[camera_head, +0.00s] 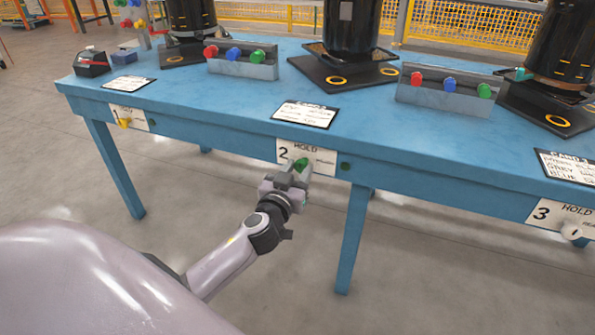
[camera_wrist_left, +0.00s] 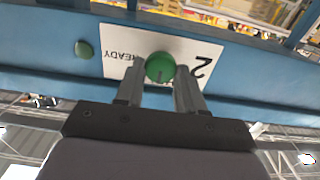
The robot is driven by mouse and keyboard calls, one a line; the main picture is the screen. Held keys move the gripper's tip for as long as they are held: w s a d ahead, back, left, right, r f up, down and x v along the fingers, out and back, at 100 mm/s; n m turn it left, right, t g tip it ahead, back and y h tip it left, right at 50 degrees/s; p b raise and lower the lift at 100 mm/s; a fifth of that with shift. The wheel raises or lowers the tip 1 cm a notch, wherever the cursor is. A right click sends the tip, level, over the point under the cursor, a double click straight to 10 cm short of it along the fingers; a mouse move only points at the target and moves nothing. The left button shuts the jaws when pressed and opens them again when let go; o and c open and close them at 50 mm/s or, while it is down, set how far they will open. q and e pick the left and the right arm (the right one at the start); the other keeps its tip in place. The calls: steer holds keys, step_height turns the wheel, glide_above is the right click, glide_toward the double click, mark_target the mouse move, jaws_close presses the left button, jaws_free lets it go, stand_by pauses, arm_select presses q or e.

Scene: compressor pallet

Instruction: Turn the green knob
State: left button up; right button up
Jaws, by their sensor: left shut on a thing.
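The green knob (camera_head: 301,164) sits on the white panel marked 2, HOLD (camera_head: 322,157) on the front edge of the blue table. In the left wrist view the knob (camera_wrist_left: 160,67) lies between the fingertips of my left gripper (camera_wrist_left: 160,82), and the panel (camera_wrist_left: 119,65) is upside down with READY and 2 showing. My left gripper (camera_head: 296,172) is shut on the green knob in the head view, partly covering it. My right gripper is not in view.
A small green round part (camera_head: 345,167) is right of the panel on the blue table (camera_head: 230,105). Panel 3 (camera_head: 560,216) has a white knob, and the left panel (camera_head: 128,117) a yellow one. Racks of coloured parts (camera_head: 243,69) and black compressors (camera_head: 350,30) stand on top.

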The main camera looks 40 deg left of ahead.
arm_select(q)
steer(key=shift+m, duration=0.3)
steer(key=m, duration=0.4)
steer(key=shift+m, duration=0.3)
steer(key=m, duration=0.4)
steer(key=shift+d+f, duration=0.1)
steer(key=m, duration=0.4)
steer(key=shift+p, duration=0.4)
steer(key=m, duration=0.4)
steer(key=shift+f+m, duration=0.15)
steer(key=shift+m, duration=0.25)
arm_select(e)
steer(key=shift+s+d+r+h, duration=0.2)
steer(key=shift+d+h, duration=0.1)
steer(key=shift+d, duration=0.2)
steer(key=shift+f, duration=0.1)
arm_select(q)
steer(key=o, duration=1)
steer(key=shift+o, duration=0.2)
